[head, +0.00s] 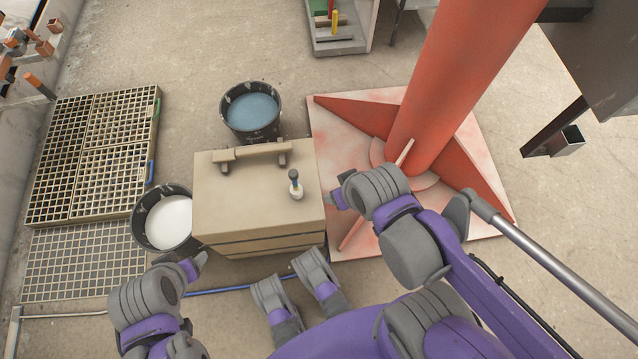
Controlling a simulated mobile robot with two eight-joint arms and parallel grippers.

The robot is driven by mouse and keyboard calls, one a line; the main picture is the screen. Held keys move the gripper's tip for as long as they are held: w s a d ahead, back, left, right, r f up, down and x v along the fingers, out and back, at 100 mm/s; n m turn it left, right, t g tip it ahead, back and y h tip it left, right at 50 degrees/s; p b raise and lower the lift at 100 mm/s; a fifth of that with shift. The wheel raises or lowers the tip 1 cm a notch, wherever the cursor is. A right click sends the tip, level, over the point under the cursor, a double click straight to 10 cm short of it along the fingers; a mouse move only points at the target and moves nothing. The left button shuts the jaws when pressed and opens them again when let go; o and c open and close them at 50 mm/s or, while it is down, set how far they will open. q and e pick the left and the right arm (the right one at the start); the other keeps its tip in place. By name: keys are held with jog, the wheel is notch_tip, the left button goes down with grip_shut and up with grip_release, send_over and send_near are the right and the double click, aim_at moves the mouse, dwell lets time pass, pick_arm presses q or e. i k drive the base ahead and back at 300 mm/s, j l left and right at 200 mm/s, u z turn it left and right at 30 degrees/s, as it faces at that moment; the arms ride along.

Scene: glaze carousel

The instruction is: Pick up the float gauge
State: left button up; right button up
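A small upright object with a dark round top and a pale base, which looks like the float gauge (296,185), stands on the right part of the lid of a beige box (240,205). My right gripper (338,188) is just right of the box, a short way from the gauge, with its small fingertips apart and nothing seen between them. My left gripper (195,265) is low at the left, near the box's front left corner and below the white bucket. It appears empty, but its fingers are too foreshortened to judge.
A bar handle (250,152) crosses the back of the lid. A bucket of blue liquid (252,112) stands behind the box, and a bucket of white liquid (167,220) at its left. A red column (450,80) with fins rises at the right. Gratings (95,155) lie left.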

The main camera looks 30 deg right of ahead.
aim_at(296, 189)
jog(key=z, duration=0.6)
jog(key=u, duration=1.65)
jog(key=i+j, duration=0.35)
jog(key=i+j+z, duration=0.15)
jog(key=z, duration=0.35)
jog(key=i+j+z, duration=0.1)
jog(key=j+z, duration=0.4)
jog(key=l+z, duration=0.1)
jog(key=z, duration=0.85)
